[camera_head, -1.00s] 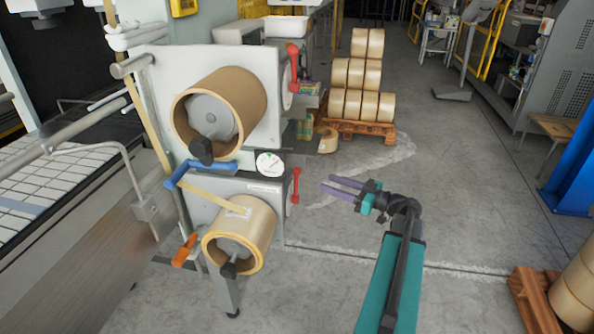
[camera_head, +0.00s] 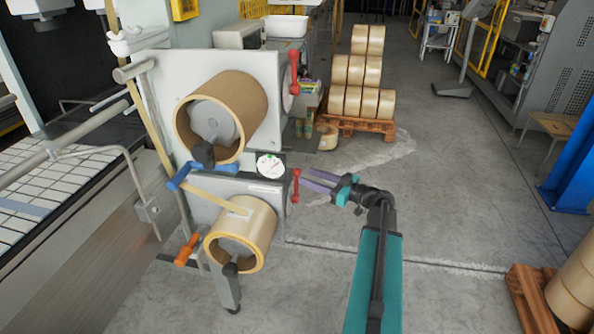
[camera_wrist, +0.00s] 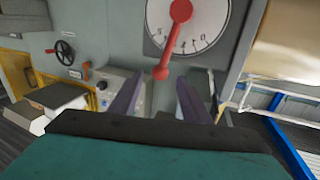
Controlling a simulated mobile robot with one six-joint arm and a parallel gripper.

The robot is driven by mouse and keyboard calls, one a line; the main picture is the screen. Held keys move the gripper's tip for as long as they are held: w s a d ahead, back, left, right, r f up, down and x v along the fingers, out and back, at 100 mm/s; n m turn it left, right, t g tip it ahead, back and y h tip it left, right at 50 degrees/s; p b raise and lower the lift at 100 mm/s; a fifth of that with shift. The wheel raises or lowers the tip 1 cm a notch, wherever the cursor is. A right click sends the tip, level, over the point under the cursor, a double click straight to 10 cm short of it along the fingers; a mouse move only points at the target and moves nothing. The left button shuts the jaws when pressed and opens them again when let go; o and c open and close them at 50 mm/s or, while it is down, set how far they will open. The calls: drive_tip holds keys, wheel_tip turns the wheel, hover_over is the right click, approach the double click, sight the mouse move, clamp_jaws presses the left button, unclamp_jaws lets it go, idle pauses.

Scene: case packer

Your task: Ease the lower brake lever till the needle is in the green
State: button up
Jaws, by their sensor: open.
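The lower brake lever (camera_head: 296,186) is a red bar with ball ends on the right side of the lower tape-roll unit. In the wrist view the red lever (camera_wrist: 168,45) crosses a white scale dial, its ball end hanging down. My gripper (camera_head: 311,180) is open just right of the lever, its purple fingers pointing left at it. In the wrist view the lever's ball lies between and beyond my fingertips (camera_wrist: 158,84), with no contact visible. The round white gauge (camera_head: 271,165) sits above the lower roll; its needle is too small to read.
An upper red lever (camera_head: 294,72) stands above, beside the upper tape roll (camera_head: 248,97). The lower tape roll (camera_head: 262,222) is left of my gripper. A pallet (camera_head: 352,127) of stacked rolls stands behind.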

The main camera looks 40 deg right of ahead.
sight(297, 171)
drive_tip(key=shift+p+x, duration=1)
drive_tip(key=shift+x, duration=2.1)
drive_tip(key=shift+c, duration=0.4)
clamp_jaws()
